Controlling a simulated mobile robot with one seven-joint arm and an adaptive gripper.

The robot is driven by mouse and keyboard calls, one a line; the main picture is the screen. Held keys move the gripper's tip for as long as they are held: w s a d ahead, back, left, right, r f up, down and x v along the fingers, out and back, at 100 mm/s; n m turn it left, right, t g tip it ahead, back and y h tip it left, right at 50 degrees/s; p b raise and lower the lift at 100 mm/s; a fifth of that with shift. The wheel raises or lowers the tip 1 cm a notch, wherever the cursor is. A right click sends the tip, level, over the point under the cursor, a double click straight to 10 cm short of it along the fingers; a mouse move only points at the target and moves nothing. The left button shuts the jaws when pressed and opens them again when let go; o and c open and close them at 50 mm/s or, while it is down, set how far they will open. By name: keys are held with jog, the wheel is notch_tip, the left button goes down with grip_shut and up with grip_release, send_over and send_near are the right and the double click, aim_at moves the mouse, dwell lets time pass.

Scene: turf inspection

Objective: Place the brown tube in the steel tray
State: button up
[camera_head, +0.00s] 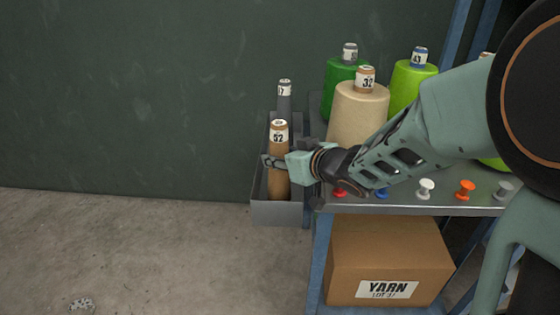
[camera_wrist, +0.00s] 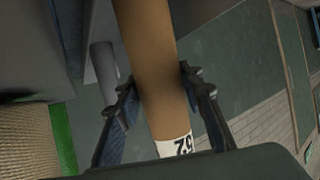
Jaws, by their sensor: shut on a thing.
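The brown tube (camera_head: 279,183), with a white label reading 52 near its top, stands upright at the steel tray (camera_head: 276,214). Its lower end meets the tray's front wall in the picture and seems to be inside; I cannot tell whether it touches the floor. My gripper (camera_head: 276,162) is shut around the tube's middle, reaching in from the right. In the wrist view my gripper's fingers (camera_wrist: 160,98) press on both sides of the brown tube (camera_wrist: 150,60). A grey tube (camera_head: 285,98) with a white label stands behind it in the tray.
The tray hangs at the left end of a metal shelf (camera_head: 420,209). Large cones, a beige one (camera_head: 355,115) and green ones (camera_head: 340,80), stand on it. Small coloured pegs, such as an orange one (camera_head: 465,188), line its front. A yarn carton (camera_head: 385,262) sits below.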

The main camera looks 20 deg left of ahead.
jog(key=shift+r, duration=0.1)
jog(key=shift+f, duration=0.25)
jog(key=o, duration=1.1)
jog(key=shift+r, duration=0.1)
jog(key=shift+r, duration=0.2)
jog(key=p+v, duration=0.5)
jog(key=v, duration=0.7)
